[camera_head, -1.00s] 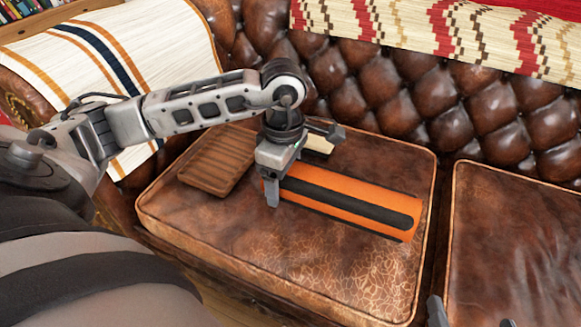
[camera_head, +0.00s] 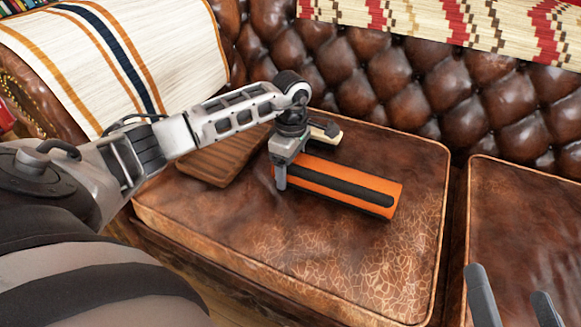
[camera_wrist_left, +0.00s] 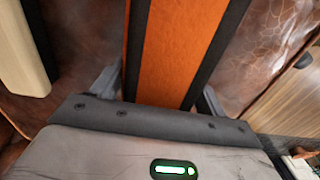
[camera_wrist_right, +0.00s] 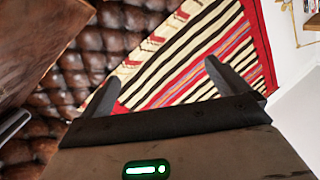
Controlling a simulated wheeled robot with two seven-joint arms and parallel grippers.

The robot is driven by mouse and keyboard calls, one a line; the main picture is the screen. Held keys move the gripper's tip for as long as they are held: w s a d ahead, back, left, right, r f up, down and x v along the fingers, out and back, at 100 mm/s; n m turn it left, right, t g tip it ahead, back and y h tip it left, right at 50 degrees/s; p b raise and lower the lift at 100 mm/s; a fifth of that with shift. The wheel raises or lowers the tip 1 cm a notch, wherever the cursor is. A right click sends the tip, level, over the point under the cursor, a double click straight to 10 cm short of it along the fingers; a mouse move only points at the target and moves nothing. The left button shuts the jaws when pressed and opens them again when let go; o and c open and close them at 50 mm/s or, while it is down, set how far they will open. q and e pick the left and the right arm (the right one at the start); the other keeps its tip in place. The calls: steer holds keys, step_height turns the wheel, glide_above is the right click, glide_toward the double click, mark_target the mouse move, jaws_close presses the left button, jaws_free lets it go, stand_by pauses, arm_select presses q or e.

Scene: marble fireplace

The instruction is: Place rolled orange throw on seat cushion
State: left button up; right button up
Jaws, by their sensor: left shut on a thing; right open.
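The rolled orange throw (camera_head: 335,184) with black bands lies along the left leather seat cushion (camera_head: 290,260), appearing to rest on it or just above; I cannot tell which. My left gripper (camera_head: 280,175) is shut on the throw's left end. In the left wrist view the orange and black roll (camera_wrist_left: 172,50) runs between the two fingers. My right gripper (camera_head: 515,300) is open and empty at the bottom right, by the right seat cushion (camera_head: 530,220). In the right wrist view its fingers (camera_wrist_right: 158,85) are apart with nothing between them.
A brown slatted wooden tray (camera_head: 215,162) lies on the cushion left of the throw. A small cream and dark object (camera_head: 328,135) sits behind my left gripper. The tufted sofa back (camera_head: 420,100) rises behind. The front of the left cushion is clear.

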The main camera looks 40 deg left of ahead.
arm_select(q)
steer(key=shift+f, duration=0.1)
arm_select(e)
steer(key=shift+w+r, duration=0.1)
arm_select(q)
steer(key=o, duration=1.1)
arm_select(e)
steer(key=shift+r, duration=0.1)
arm_select(q)
steer(key=shift+r+p, duration=0.3)
steer(key=shift+r, duration=0.15)
step_height(320, 180, up, 3)
steer(key=shift+w+r+p, duration=0.1)
steer(key=shift+r+p, duration=0.05)
steer(key=shift+p, duration=0.55)
step_height(320, 180, up, 8)
steer(key=p, duration=0.2)
steer(key=shift+p, duration=0.35)
arm_select(e)
steer(key=f, duration=0.1)
steer(key=g+h, duration=0.1)
steer(key=s+f, duration=0.1)
steer(key=shift+d+f+n+g+h, duration=0.3)
steer(key=shift+h, duration=0.1)
